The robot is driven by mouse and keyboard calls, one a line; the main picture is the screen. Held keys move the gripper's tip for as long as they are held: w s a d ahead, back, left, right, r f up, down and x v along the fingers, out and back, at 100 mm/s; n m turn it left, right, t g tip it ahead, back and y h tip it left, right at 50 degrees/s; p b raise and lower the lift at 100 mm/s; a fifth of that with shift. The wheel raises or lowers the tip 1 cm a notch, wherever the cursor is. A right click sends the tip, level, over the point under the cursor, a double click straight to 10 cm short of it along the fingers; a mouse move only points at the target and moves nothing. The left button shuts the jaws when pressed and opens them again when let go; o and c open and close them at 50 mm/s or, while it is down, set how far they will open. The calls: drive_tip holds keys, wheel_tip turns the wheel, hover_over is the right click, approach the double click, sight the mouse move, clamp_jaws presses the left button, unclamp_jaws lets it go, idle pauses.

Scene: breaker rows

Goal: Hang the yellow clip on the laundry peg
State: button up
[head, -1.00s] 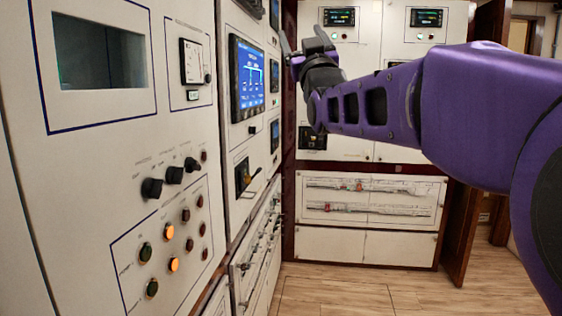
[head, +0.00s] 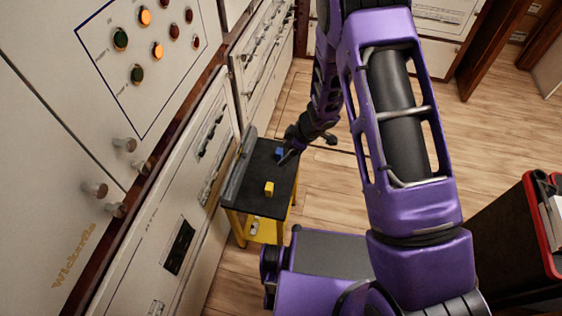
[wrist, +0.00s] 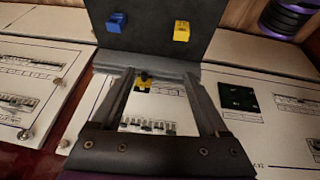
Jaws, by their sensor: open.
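The yellow clip (head: 269,188) is a small block lying on the dark top of a small yellow-legged stand (head: 262,205). A blue clip (head: 279,153) lies farther back on the same top. In the wrist view the yellow clip (wrist: 182,31) is right of the blue clip (wrist: 117,22). My gripper (head: 308,148) is over the stand's far right side, near the blue clip and apart from the yellow one. In the wrist view its fingers (wrist: 160,76) are spread with nothing held. I cannot tell which fitting is the laundry peg.
Several round pegs or knobs (head: 95,188) stick out of the left cabinet. A breaker panel (head: 180,240) lines the left beside the stand. A dark red-rimmed container (head: 530,200) is at the right. Wooden floor (head: 335,185) is clear right of the stand.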

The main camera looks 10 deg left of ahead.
drive_tip(key=g, duration=0.1)
approach(270, 186)
drive_tip(key=b+x, duration=0.2)
drive_tip(key=x, duration=0.2)
drive_tip(key=shift+s+a+f+b, duration=0.1)
drive_tip(key=shift+s+f+b, duration=0.05)
drive_tip(key=shift+f+b, duration=0.15)
drive_tip(key=shift+b+x, duration=0.4)
drive_tip(key=shift+x, duration=2.65)
clamp_jaws()
